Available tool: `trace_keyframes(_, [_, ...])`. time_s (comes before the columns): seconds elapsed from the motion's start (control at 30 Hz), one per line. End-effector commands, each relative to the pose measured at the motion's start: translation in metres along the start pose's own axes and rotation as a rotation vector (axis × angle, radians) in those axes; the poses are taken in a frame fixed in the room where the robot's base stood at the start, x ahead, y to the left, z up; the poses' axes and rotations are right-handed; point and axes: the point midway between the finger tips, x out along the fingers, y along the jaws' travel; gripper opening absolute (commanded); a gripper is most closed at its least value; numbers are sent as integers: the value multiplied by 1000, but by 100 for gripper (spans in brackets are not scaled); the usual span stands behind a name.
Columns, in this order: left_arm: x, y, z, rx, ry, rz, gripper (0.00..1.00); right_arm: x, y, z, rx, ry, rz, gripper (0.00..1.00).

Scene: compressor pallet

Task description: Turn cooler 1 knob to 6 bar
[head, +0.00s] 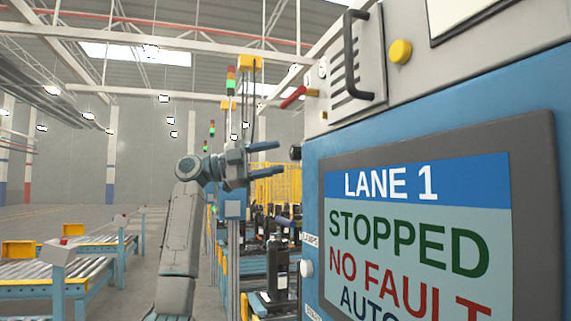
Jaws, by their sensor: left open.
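My left gripper (272,160) is open and empty, its two blue fingers pointing right toward the left edge of a blue and grey cabinet (318,150). A small black knob-like part (295,152) sticks out at that edge, just right of the fingertips in the picture. I cannot tell whether they touch. My right gripper is not in view.
The cabinet carries a screen (420,235) reading "LANE 1 STOPPED NO FAULT", a black handle (351,55), a yellow button (400,51) and a red lever (293,97). Roller conveyors (60,275) stand at the lower left. Open floor lies beyond them.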

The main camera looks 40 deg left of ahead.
Motion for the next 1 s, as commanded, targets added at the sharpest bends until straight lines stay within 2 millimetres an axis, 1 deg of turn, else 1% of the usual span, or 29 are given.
trace_keyframes(0.03, [-13, 4, 2, 0, 0, -3, 56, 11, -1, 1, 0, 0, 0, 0])
trace_keyframes(0.1, [-27, 3, 2, 0, 0, -3, 56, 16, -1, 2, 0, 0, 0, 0])
trace_keyframes(0.2, [-43, 2, 1, 0, 1, -2, 56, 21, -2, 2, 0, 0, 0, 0])
trace_keyframes(0.33, [-57, 1, 0, 0, 0, -1, 56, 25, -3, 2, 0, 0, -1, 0])
trace_keyframes(0.5, [-62, 0, 0, 0, 1, 1, 56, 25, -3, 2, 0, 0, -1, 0])
trace_keyframes(1.0, [-62, 0, 0, 0, 1, 1, 56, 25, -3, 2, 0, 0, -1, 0])
